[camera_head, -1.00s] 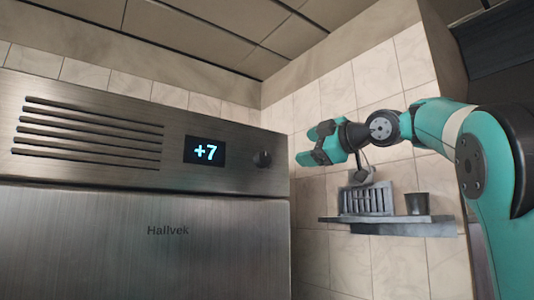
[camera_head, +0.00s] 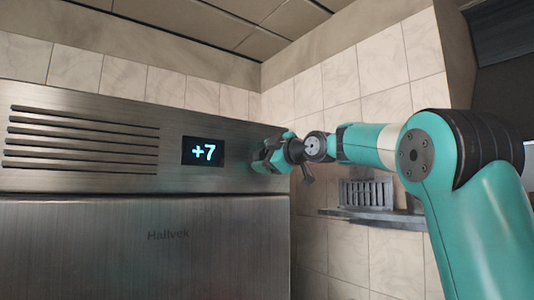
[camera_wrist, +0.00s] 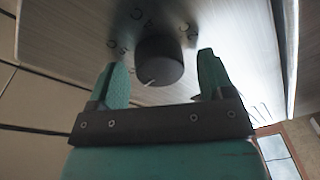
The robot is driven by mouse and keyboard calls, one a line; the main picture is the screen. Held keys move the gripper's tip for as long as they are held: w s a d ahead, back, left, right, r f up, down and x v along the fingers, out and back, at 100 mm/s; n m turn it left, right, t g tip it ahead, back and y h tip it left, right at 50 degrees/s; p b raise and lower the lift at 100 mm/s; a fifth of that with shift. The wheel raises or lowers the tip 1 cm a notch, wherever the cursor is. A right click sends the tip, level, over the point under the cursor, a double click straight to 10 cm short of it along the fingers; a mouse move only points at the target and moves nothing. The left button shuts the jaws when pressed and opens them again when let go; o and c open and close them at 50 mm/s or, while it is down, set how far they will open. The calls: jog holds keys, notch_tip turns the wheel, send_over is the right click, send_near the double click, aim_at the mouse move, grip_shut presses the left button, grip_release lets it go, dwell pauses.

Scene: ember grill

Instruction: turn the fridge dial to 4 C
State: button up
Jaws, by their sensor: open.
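The fridge (camera_head: 150,240) is brushed metal, with a lit display (camera_head: 203,151) reading +7. The black dial (camera_wrist: 159,60) shows in the wrist view, with a pale pointer line on it and printed temperature marks around it, partly legible. My gripper (camera_head: 258,160) is at the right end of the fridge's top panel and hides the dial in the head view. In the wrist view my gripper (camera_wrist: 160,80) is open, with one finger on each side of the dial. Gaps show between the fingers and the dial.
A wall shelf (camera_head: 375,216) with a grey slotted rack (camera_head: 366,193) is right of the fridge, partly behind my arm. Vent slots (camera_head: 80,140) run along the panel's left part. Tiled walls stand behind.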

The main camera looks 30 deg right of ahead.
jog(key=c, duration=0.9)
jog(key=shift+d+f+m+t+h+b, duration=0.2)
jog(key=shift+m+h+b, duration=0.5)
jog(key=shift+m, duration=3.6)
jog(key=shift+a+r+m+t+h+b, duration=0.25)
jog(key=shift+m+b, duration=0.7)
jog(key=shift+m, duration=3.35)
jog(key=shift+d+f+m+t+h+b, duration=0.2)
jog(key=shift+m+h+b, duration=0.55)
jog(key=shift+m, duration=3.55)
